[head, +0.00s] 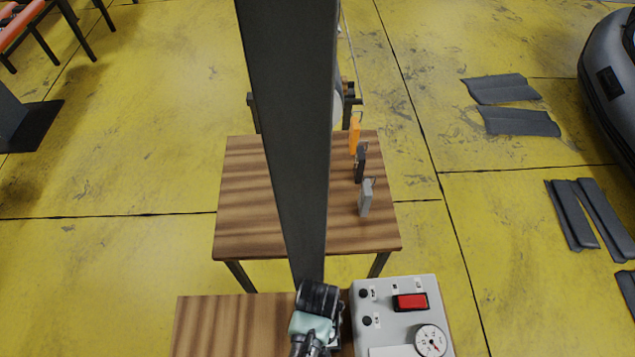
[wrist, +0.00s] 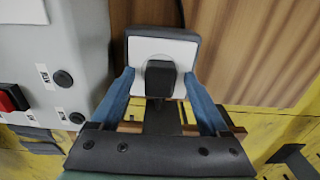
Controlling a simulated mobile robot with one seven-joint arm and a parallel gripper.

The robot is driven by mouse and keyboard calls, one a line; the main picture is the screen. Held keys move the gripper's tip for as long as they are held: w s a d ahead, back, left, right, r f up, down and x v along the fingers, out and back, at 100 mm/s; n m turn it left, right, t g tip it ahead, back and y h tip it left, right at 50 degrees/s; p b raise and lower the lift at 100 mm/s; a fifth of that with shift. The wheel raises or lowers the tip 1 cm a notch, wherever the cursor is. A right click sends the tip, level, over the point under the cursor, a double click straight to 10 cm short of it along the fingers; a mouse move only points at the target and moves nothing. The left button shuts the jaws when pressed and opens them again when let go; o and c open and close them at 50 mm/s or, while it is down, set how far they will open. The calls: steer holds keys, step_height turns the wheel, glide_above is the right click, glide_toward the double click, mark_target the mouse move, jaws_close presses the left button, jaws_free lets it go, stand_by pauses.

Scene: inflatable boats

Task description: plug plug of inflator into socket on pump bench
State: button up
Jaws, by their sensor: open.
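In the wrist view, a dark plug (wrist: 160,80) stands against the white round-marked face of a dark-rimmed socket (wrist: 179,48). The plug appears to meet that face, but I cannot tell how deep it sits. My gripper (wrist: 158,88) is open, with one blue finger on each side of the plug and gaps showing. My fingertips and the plug are hidden there.
A grey control box (head: 385,320) with a red switch (head: 411,302) and a gauge (head: 430,341) stands right beside the socket. A wooden table (head: 245,215) beyond the bench holds orange, black and grey upright items on its right side.

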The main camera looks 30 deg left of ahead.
step_height(320, 180, up, 13)
steer(key=shift+b, duration=0.45)
stand_by(0.5)
